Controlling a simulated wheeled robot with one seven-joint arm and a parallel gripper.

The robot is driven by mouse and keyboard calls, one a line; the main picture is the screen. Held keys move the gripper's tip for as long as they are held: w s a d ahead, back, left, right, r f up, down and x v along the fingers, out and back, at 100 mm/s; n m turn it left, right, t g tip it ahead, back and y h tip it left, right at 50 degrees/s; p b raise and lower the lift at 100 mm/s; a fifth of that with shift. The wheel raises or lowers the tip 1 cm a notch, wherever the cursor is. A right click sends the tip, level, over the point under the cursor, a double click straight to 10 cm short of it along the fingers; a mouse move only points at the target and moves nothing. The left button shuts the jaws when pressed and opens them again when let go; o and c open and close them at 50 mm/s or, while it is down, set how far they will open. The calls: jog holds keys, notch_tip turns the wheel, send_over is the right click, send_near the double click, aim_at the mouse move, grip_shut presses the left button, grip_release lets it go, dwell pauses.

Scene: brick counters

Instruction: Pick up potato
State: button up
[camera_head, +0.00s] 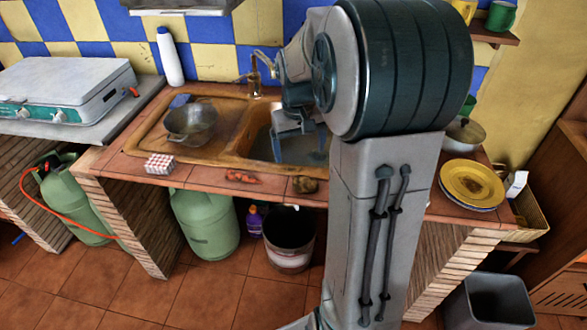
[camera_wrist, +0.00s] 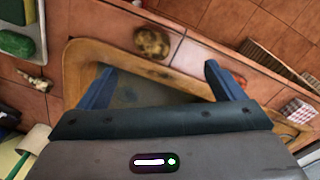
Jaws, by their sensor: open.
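A brown, mottled potato (camera_head: 305,184) lies on the tiled front edge of the counter, in front of the sink basin. In the wrist view the potato (camera_wrist: 152,42) is at the upper middle, beyond the fingertips and between their lines. My gripper (camera_head: 303,139) is over the sink basin, behind the potato and apart from it. In the wrist view my gripper (camera_wrist: 160,72) has its two blue fingers spread wide, with nothing between them.
A reddish item (camera_head: 242,177) and a red-and-white checked box (camera_head: 160,164) lie along the same edge to the left. A metal pan (camera_head: 192,124) sits on the drainboard. Yellow plates (camera_head: 472,184) are at the right. A bucket (camera_head: 289,240) stands below.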

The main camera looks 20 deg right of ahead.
aim_at(306, 180)
jog(key=f, duration=0.3)
jog(key=w+d+f, duration=0.1)
jog(key=f, duration=0.2)
jog(key=d+f, duration=0.1)
jog(key=f, duration=0.2)
jog(key=shift+w+f, duration=0.15)
jog(key=shift+f, duration=0.1)
jog(key=shift+d+f+p, duration=0.15)
jog(key=shift+f+p, duration=0.15)
jog(key=shift+f, duration=1.05)
jog(key=shift+d+f+p, duration=0.15)
jog(key=shift+f+p, duration=0.15)
jog(key=shift+f, duration=1)
jog(key=c, duration=1.1)
